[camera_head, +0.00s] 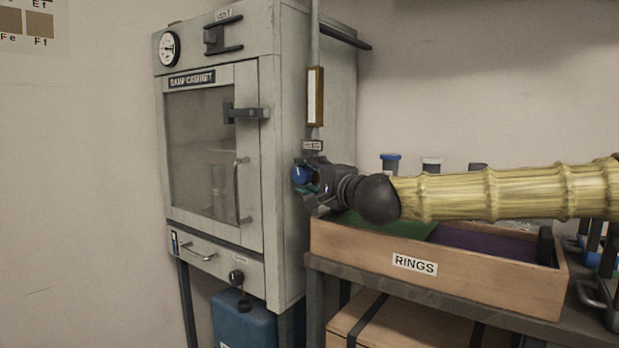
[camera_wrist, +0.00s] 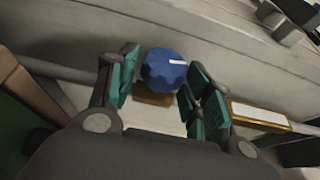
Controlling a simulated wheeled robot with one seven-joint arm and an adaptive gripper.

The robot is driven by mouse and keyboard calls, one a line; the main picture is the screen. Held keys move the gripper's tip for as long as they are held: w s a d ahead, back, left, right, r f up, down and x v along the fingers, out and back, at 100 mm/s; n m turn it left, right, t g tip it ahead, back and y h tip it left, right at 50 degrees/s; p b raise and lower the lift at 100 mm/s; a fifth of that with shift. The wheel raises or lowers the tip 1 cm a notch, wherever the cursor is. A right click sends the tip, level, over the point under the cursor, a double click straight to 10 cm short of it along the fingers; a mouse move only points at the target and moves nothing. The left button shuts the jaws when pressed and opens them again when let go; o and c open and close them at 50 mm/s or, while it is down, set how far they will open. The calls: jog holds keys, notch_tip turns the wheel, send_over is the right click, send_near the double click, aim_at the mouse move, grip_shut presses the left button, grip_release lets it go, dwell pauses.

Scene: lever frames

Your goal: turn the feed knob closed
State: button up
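The feed knob is a blue, lobed knob (camera_wrist: 165,69) with a white mark on its face. It sits on the right side of the damp cabinet (camera_head: 264,180), below a small label. In the head view the knob (camera_head: 302,175) shows at the tip of my gripper (camera_head: 313,184). In the wrist view my gripper (camera_wrist: 161,80) has one teal-padded finger on each side of the knob. The gaps between pads and knob are very small, and I cannot tell whether both pads touch. A brass-coloured part shows just below the knob.
A wooden tray marked RINGS (camera_head: 478,278) stands on the bench under my arm, with bottles behind it. A narrow brass-framed gauge (camera_head: 315,96) is above the knob on a vertical pipe. A blue container (camera_head: 243,322) stands under the cabinet.

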jog(key=shift+s, duration=0.1)
jog(key=v, duration=1.1)
jog(key=shift+s+d, duration=0.25)
jog(key=shift+s, duration=0.1)
